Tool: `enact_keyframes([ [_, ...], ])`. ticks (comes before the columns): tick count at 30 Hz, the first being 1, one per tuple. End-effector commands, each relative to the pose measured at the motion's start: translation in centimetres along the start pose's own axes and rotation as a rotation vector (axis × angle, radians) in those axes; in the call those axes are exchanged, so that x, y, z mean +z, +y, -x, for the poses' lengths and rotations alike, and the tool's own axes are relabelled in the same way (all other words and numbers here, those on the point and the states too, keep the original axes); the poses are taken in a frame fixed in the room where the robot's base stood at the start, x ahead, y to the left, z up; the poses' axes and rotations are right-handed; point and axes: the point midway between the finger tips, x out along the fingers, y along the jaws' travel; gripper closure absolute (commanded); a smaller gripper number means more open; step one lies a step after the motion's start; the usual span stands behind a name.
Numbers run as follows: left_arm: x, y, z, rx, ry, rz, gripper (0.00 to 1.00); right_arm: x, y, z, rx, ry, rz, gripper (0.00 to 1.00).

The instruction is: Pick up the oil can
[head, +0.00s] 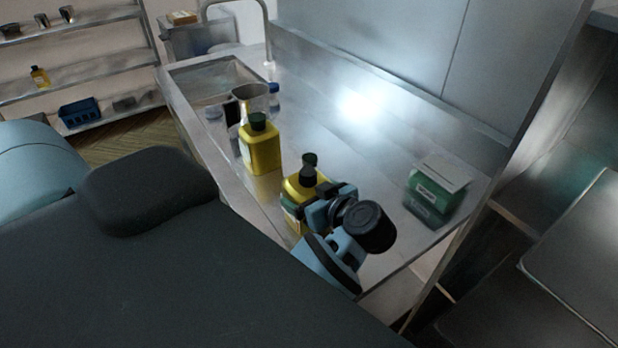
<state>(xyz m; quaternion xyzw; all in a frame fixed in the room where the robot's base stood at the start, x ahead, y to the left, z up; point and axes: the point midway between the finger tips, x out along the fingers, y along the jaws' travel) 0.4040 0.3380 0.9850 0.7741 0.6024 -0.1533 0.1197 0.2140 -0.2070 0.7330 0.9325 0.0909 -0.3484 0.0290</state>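Two yellow containers that fit the oil can stand on the steel counter in the head view. One yellow can (262,153) with a dark green cap stands upright farther back. A nearer yellow bottle (304,184) with a dark, narrower top is partly hidden by my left gripper (318,204). The gripper is right at this nearer bottle, with its fingers by the bottle's sides. I cannot tell whether they touch or grip it. Which container is the oil can is not clear. My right gripper is not in view.
A metal pitcher (256,97) and a blue-capped bottle (273,98) stand behind the yellow can, near the sink (205,80). A green and white box (437,188) sits at the counter's right. A steel wall closes the back; the counter's middle is clear.

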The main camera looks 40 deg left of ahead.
Motion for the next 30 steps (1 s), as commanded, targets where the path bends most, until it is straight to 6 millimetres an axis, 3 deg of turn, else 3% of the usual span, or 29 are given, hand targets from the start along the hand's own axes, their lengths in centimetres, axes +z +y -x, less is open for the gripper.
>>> enact_keyframes([
  [1,0.1,0.0,0.0,0.000,-0.001,-0.001,0.35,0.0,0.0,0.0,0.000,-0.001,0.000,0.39],
  [5,0.1,0.0,0.0,0.000,-0.002,-0.001,0.51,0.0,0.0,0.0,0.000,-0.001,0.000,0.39],
  [14,-0.2,0.1,0.1,0.001,-0.001,0.002,0.51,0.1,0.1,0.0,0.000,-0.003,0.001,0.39],
  [23,-3.6,0.1,1.5,0.003,-0.001,0.007,0.51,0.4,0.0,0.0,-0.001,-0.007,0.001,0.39],
  [30,-3.4,-4.5,1.9,0.000,-0.002,0.001,0.51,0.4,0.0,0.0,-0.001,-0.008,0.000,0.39],
])
